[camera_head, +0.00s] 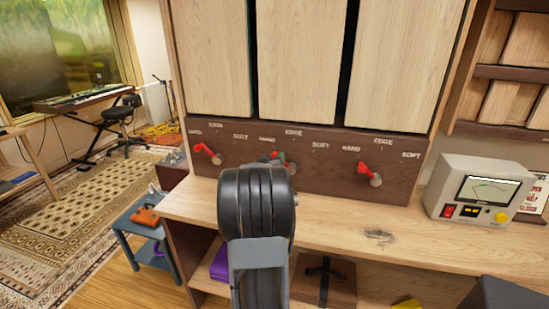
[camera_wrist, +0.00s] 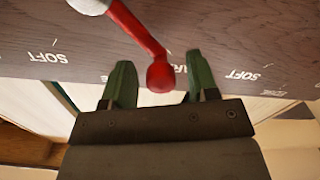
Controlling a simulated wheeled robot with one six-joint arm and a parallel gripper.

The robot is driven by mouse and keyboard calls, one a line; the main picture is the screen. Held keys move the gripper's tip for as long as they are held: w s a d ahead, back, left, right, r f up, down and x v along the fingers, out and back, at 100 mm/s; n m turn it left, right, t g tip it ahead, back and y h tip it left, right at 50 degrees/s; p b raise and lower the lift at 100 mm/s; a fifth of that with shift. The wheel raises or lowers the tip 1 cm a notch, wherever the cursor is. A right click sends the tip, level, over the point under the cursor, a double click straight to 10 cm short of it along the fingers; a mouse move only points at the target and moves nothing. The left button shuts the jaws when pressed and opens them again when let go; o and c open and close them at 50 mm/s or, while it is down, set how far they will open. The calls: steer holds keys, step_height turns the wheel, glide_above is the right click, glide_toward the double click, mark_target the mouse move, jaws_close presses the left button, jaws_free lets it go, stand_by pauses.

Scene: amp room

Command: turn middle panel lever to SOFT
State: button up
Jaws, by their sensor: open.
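The middle panel lever (camera_head: 274,156) is red with a grey pivot and is largely hidden behind my arm in the head view. Its knob leans up and left, toward the HARD label (camera_head: 267,139). The SOFT label (camera_head: 320,146) of that panel is to its right. In the wrist view the lever's red ball end (camera_wrist: 160,76) lies between the two green fingers of my gripper (camera_wrist: 159,62), beside a partly covered HARD label. The fingers are apart, with gaps on both sides of the ball.
Similar red levers stand on the left panel (camera_head: 208,153) and right panel (camera_head: 370,173). A wooden counter (camera_head: 330,233) runs below the dark label board. A meter box (camera_head: 483,190) stands on it at right.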

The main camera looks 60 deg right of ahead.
steer(key=shift+x, duration=1.05)
jaws_close()
